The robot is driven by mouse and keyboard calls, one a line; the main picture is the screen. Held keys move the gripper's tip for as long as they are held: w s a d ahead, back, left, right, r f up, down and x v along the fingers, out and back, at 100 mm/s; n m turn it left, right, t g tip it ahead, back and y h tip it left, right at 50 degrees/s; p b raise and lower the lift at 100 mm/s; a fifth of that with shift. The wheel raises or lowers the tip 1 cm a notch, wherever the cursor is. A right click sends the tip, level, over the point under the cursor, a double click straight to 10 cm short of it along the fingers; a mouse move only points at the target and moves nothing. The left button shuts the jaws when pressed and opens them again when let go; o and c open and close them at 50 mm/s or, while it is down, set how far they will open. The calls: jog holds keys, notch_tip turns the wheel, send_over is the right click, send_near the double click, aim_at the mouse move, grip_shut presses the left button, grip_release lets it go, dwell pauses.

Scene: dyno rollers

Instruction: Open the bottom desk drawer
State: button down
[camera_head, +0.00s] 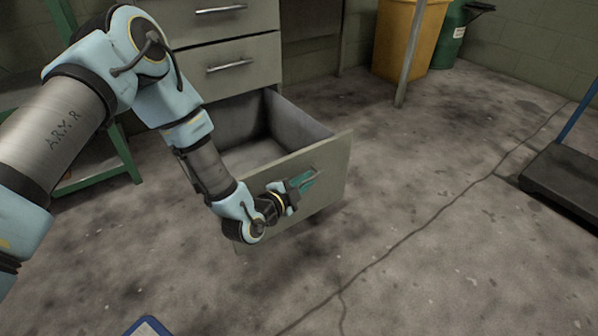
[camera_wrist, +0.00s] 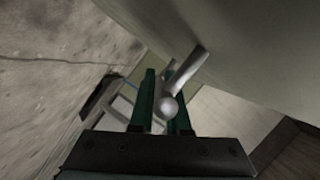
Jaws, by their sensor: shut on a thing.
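The bottom desk drawer (camera_head: 322,183) is pulled far out from the desk, and its empty grey inside shows in the head view. Its front panel also fills the upper right of the wrist view (camera_wrist: 250,45). My gripper (camera_head: 303,181) is at the drawer's front, shut on the metal bar handle (camera_wrist: 183,75). In the wrist view the green fingers (camera_wrist: 160,105) lie on either side of the handle. The arm hides part of the drawer's left side in the head view.
Two closed drawers with bar handles, an upper one (camera_head: 215,22) and a middle one (camera_head: 250,52), are above. A green metal frame (camera_head: 125,150) stands at left. A yellow bin (camera_head: 400,40) and a green bin (camera_head: 450,35) stand at back right. A dark platform (camera_head: 565,185) lies at right.

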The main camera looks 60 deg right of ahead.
jog(key=shift+s, duration=0.15)
jog(key=c, duration=0.9)
grip_release()
jog(key=p+v, duration=0.3)
jog(key=v, duration=0.7)
jog(key=shift+a+r, duration=0.1)
jog(key=shift+a, duration=0.25)
